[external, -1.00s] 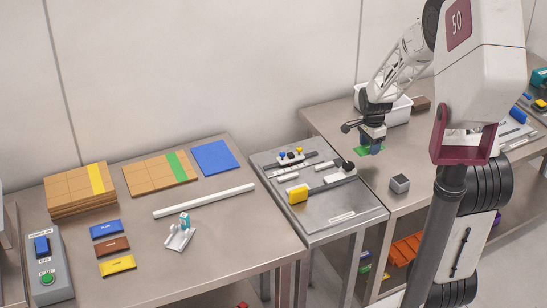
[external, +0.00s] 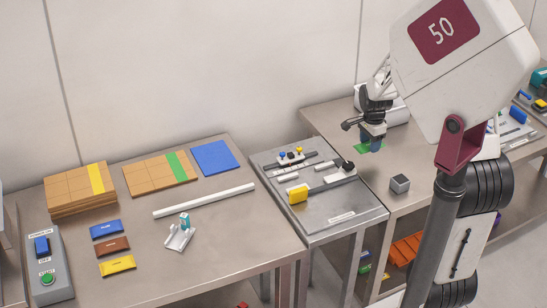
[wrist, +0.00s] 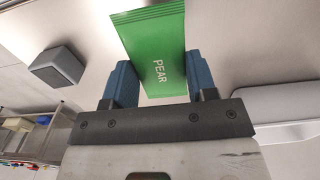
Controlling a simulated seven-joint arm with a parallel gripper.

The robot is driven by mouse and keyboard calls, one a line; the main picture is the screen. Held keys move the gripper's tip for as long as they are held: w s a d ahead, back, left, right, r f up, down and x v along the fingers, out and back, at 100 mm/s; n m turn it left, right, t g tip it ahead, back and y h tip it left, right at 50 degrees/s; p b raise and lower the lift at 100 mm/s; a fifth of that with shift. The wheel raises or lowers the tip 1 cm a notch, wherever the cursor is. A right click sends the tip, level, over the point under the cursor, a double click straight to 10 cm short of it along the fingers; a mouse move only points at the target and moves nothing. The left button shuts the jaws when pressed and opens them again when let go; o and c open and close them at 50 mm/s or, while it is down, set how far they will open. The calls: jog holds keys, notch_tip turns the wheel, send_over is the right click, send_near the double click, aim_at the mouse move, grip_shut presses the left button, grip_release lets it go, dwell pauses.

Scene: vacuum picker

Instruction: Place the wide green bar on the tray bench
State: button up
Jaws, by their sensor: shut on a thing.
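The wide green bar (wrist: 150,45), marked PEAR, sits between the two blue fingers of my gripper (wrist: 162,80) in the wrist view. My gripper is shut on it. In the external view my gripper (external: 371,145) is over the right-hand bench (external: 425,160), and the green bar (external: 361,148) shows just beneath the fingers, partly hidden by them. I cannot tell whether the bar touches the bench top. A white tray (wrist: 288,103) lies to the right in the wrist view; in the external view it is mostly behind my arm.
A small grey block (external: 399,183) stands on the bench in front of my gripper. A metal fixture table (external: 345,218) with a yellow block (external: 298,194) adjoins on the left. The left table holds blue, brown and yellow bars, a white rod (external: 204,201) and wooden boards.

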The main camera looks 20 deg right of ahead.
notch_tip(320, 180, up, 4)
jog(key=shift+r, duration=0.15)
jog(key=s+a+m, duration=0.1)
jog(key=s+a, duration=0.2)
jog(key=a, duration=1)
jog(key=s+a+m, duration=0.2)
jog(key=a, duration=1.2)
jog(key=s+a+m, duration=0.2)
jog(key=s+a, duration=1.1)
jog(key=a, duration=0.4)
notch_tip(320, 180, down, 7)
jog(key=shift+s+d+f, duration=0.1)
jog(key=shift+d, duration=0.05)
jog(key=w+a, duration=0.2)
jog(key=w, duration=0.2)
jog(key=w+a+f, duration=0.1)
jog(key=w+a, duration=0.2)
jog(key=w, duration=0.2)
jog(key=w+a, duration=0.3)
jog(key=w, duration=0.1)
jog(key=shift+w+a+f, duration=0.1)
jog(key=shift+w+f, duration=0.1)
jog(key=shift+w, duration=0.15)
